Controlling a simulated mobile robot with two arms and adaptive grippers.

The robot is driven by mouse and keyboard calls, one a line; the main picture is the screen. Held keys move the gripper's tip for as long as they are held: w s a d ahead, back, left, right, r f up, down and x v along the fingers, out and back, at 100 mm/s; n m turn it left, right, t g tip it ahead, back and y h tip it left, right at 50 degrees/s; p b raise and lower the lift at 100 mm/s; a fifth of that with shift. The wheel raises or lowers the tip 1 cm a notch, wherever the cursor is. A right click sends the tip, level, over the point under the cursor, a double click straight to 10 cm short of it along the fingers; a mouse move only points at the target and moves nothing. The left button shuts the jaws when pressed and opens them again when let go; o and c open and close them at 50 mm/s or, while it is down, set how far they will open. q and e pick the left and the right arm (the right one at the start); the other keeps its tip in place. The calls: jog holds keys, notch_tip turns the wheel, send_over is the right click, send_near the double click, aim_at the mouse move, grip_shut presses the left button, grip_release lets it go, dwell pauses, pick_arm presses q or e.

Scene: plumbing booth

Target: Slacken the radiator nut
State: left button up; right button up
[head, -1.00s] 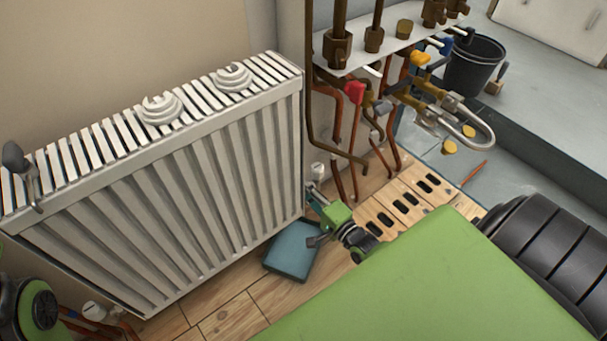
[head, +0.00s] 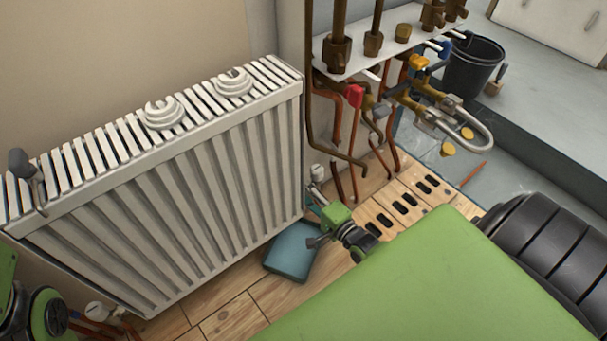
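The white radiator (head: 165,215) stands along the wall at the left. A small white valve cap (head: 317,171) shows at its lower right corner, with grey metal (head: 317,196) just below it. The radiator nut cannot be made out clearly there. My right gripper (head: 322,208) is at this corner, beside the grey metal. Its fingers are too small and covered to tell whether they are closed on anything. My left arm is at the bottom left, near a white valve fitting (head: 94,310) on copper pipes. Its fingertips cannot be made out.
A teal tray (head: 290,262) lies on the wooden floor below my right gripper. Copper pipes and a manifold with a red valve handle (head: 354,96) stand close to its right. A black bucket (head: 473,66) is further back. White coiled pieces (head: 163,113) rest on the radiator.

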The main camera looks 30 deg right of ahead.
jog(key=s, duration=1.2)
jog(key=shift+d+r, duration=0.35)
jog(key=shift+d, duration=0.1)
